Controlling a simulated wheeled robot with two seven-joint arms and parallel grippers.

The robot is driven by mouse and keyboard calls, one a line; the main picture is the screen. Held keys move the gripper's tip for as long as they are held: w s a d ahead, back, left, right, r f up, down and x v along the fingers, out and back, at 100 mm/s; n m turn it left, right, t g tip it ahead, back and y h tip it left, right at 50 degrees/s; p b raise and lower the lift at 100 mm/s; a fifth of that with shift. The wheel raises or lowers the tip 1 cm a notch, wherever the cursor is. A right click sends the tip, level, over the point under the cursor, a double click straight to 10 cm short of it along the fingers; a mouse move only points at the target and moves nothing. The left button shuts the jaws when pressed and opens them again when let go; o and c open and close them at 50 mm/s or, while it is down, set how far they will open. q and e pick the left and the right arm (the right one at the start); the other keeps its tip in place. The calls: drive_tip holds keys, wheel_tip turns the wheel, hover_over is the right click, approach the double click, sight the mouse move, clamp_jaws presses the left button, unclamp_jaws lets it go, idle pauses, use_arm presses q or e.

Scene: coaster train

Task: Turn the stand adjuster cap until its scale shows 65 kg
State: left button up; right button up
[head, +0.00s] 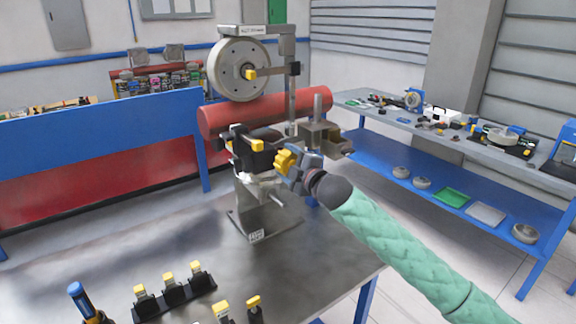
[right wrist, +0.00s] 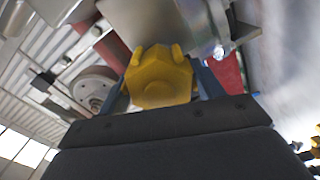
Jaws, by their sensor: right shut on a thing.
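The adjuster cap is a yellow lobed knob (head: 285,160) on the near right side of the metal stand (head: 262,205), which is on the grey table. My right gripper (head: 296,165), on the green-sleeved arm from the lower right, is shut on it. In the right wrist view the yellow cap (right wrist: 160,80) sits between the blue fingers, close to the dark palm. I cannot make out any scale or its reading. My left gripper is not in view.
The stand carries a large grey wheel (head: 238,70) above, with yellow knobs and dark fittings nearby. Yellow-topped holders (head: 174,290) and a blue-handled tool (head: 80,298) are at the table's front left. A blue-framed bench (head: 462,200) with parts is on the right. The table around the stand's foot is clear.

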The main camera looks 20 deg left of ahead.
drive_tip(key=shift+m, duration=1.4)
drive_tip(key=shift+m+b, duration=0.3)
drive_tip(key=shift+m, duration=1.3)
drive_tip(key=shift+f, duration=0.1)
drive_tip(key=o, duration=1)
drive_tip(key=shift+s+d+b, duration=0.15)
drive_tip(key=shift+d+b, duration=0.2)
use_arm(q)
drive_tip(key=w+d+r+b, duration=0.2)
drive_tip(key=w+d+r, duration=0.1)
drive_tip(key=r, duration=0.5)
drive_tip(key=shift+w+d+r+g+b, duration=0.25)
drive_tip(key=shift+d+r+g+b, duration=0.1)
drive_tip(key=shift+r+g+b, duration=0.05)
use_arm(e)
drive_tip(key=shift+v, duration=3.55)
